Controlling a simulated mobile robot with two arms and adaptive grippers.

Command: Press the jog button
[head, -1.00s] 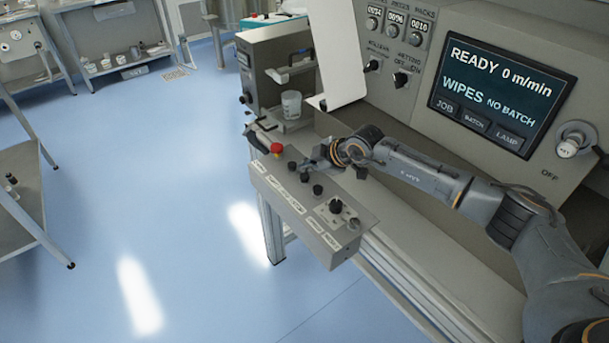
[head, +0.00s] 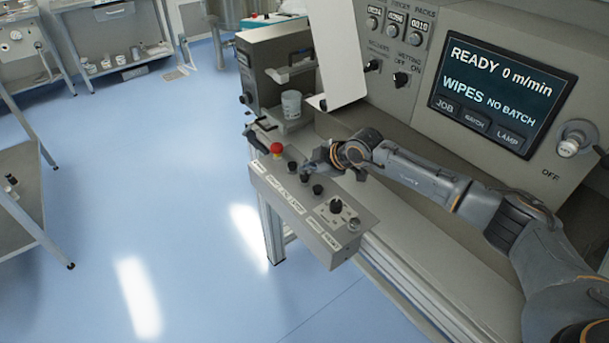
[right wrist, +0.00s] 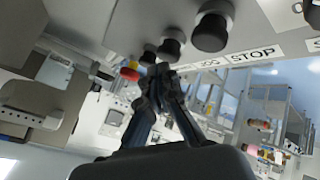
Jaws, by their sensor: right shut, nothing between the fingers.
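The control box (head: 275,190) carries a row of black round buttons with white labels along its edge. In the right wrist view a label reading JOG (right wrist: 212,63) sits beside a label reading STOP (right wrist: 252,54). The black button nearest the JOG label (right wrist: 172,44) is just beyond my fingertips; I cannot tell whether they touch it. My right gripper (head: 308,172) is shut and empty, at the middle of the button row in the head view. Its closed fingertips also show in the right wrist view (right wrist: 160,72). My left gripper is not in view.
A red knob (head: 277,149) stands at the far end of the box, and a selector knob (head: 336,205) at the near end. The machine's screen (head: 502,92) reads READY 0 m/min. A white cup (head: 291,104) stands behind the box. Blue floor lies open to the left.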

